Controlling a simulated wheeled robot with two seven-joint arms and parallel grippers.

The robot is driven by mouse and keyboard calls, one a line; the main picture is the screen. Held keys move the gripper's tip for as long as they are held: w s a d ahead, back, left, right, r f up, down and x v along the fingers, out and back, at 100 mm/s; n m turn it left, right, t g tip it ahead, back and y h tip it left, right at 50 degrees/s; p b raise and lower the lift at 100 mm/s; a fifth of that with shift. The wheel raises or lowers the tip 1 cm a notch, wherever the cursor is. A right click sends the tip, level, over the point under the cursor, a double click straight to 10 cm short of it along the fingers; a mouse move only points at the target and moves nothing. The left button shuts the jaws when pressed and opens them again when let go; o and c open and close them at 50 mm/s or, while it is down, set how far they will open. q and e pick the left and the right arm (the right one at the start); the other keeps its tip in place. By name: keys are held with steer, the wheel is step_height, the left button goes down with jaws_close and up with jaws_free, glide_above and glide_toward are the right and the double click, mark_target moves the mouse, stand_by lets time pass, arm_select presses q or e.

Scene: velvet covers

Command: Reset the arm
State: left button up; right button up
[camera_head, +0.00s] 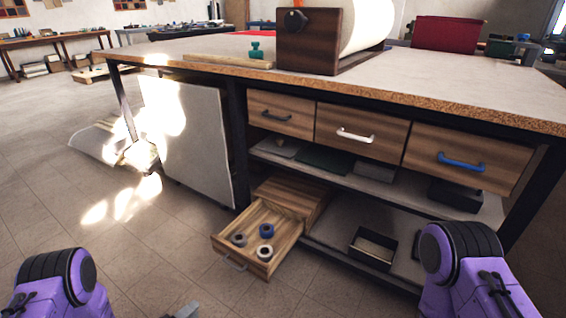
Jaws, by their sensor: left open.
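My left arm (58,285) shows as a purple link with a black joint at the bottom left. A small grey part of my left gripper (184,311) pokes in at the bottom edge, open, in front of the pulled-out lower drawer and apart from it. The rest of it is cut off by the frame. My right arm (468,270) shows as a purple link at the bottom right, before the bench's lower shelf. My right gripper is outside the frame.
A workbench (450,75) with three closed drawers fills the middle and right. A lower wooden drawer (262,242) stands open with several rolls inside. A dark open box (373,248) sits on the lower shelf.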

arm_select(q)
steer(key=s+a+f+m+g+y+b, duration=0.1)
steer(key=s+f+g+y+b, duration=0.25)
steer(key=s, duration=0.55)
steer(key=s+a+f+m+g+y+b, duration=0.1)
steer(key=s+f+m+g+y+b, duration=0.15)
steer(key=s+f+y+b, duration=0.4)
steer(key=s+a+f+g+y+b, duration=0.1)
steer(key=s+f+g, duration=0.25)
steer(key=s, duration=0.75)
step_height(320, 180, up, 36)
steer(key=w+p, duration=0.1)
steer(key=p, duration=3.5)
steer(key=shift+w+a, duration=0.2)
steer(key=shift+a, duration=0.1)
